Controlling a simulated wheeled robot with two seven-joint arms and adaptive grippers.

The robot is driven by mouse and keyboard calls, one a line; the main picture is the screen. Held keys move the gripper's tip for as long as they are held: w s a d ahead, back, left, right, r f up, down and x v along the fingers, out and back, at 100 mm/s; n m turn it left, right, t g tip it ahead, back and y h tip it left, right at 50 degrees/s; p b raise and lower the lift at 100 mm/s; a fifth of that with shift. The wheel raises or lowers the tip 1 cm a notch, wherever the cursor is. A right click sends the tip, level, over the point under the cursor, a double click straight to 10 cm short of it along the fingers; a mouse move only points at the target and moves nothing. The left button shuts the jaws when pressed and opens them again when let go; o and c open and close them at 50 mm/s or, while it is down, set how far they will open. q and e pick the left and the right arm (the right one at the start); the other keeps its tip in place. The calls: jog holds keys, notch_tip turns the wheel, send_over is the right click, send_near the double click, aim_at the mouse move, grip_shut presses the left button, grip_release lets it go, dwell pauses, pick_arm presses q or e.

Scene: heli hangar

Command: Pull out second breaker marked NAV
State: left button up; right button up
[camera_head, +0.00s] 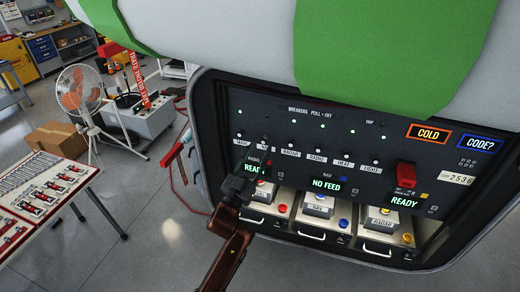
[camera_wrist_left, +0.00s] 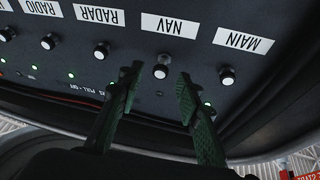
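The NAV breaker (camera_wrist_left: 161,70) is a round light knob beside its white NAV label (camera_wrist_left: 170,25); the wrist view is upside down. My left gripper (camera_wrist_left: 157,76) is open, one finger on each side of this knob in the picture. I cannot tell whether the fingers touch it. In the head view my left gripper (camera_head: 264,146) is at the breaker row of the dark panel (camera_head: 260,107) and hides the NAV knob. The MAIN breaker (camera_wrist_left: 227,75) and RADAR breaker (camera_wrist_left: 102,49) are its neighbours. My right gripper is not in view.
Below the breakers, screens read READY, NO FEED (camera_head: 326,185) and READY. A red switch cover (camera_head: 405,174) is at the right. Module trays (camera_head: 325,226) sit underneath. A green-and-white hull (camera_head: 250,35) overhangs the panel. A fan (camera_head: 80,92) and a table (camera_head: 65,180) stand at left.

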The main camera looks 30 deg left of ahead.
pick_arm(q)
jog(key=v, duration=1.1)
